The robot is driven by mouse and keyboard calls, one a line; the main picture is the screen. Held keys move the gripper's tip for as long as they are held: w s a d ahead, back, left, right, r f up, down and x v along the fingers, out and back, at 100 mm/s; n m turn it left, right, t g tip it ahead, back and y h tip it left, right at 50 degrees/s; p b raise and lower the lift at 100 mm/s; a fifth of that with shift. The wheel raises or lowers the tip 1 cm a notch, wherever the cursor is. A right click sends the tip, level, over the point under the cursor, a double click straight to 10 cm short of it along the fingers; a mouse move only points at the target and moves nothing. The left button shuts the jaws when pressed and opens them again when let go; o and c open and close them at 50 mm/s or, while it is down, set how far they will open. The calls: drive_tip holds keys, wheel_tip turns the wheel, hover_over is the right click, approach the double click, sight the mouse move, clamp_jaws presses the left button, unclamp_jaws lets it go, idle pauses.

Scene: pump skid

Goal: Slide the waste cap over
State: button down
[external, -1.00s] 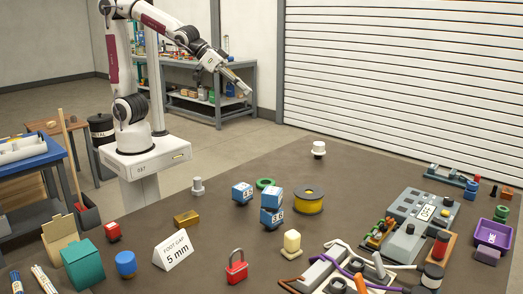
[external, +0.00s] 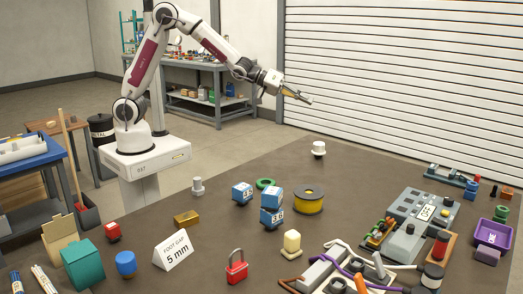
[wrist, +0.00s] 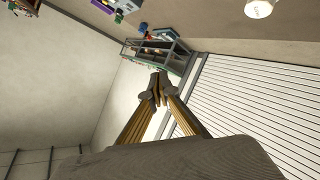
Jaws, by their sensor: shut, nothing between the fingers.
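My gripper (external: 308,101) is shut and empty, held high in the air above the far side of the table, in front of the roller shutter. Its closed fingertips also show in the wrist view (wrist: 158,87). A white, round-topped piece (external: 319,148) stands alone on the table's far part, below my gripper and well apart from it. A second pale piece with a knob (external: 198,186) stands farther left. No marking that I can read says which piece is the waste cap.
Blue numbered blocks (external: 271,217), a yellow spool (external: 308,200) and a green ring (external: 265,184) stand mid-table. A grey panel unit (external: 421,207) and a purple tray (external: 492,233) are at right. A red padlock (external: 237,267) is in front. The table's far left part is mostly clear.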

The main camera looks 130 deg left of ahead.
sight(318, 143)
drive_tip(key=a+f+n+t, duration=0.1)
drive_tip(key=a+f+n, duration=0.1)
drive_tip(key=a+f, duration=0.55)
drive_tip(key=s+a+f+n+t, duration=0.1)
drive_tip(key=s+a+f+n, duration=0.1)
drive_tip(key=s+a+f, duration=0.1)
drive_tip(key=s+a+f+n+t, duration=0.1)
drive_tip(key=s+a+f+n, duration=0.1)
drive_tip(key=s+a+f, duration=0.2)
drive_tip(key=s+a+f+n+t, duration=0.2)
drive_tip(key=s+a+f, duration=0.2)
drive_tip(key=s+f, duration=0.3)
wheel_tip(318, 143, down, 2)
drive_tip(key=shift+a+f+h, duration=0.15)
drive_tip(key=shift+f+h, duration=0.05)
drive_tip(key=shift+h, duration=0.1)
drive_tip(key=shift+x, duration=4.95)
drive_tip(key=shift+d+r, duration=0.15)
drive_tip(key=shift+d, duration=1.8)
drive_tip(key=shift+d, duration=0.1)
drive_tip(key=d, duration=1.5)
drive_tip(key=shift+d, duration=0.15)
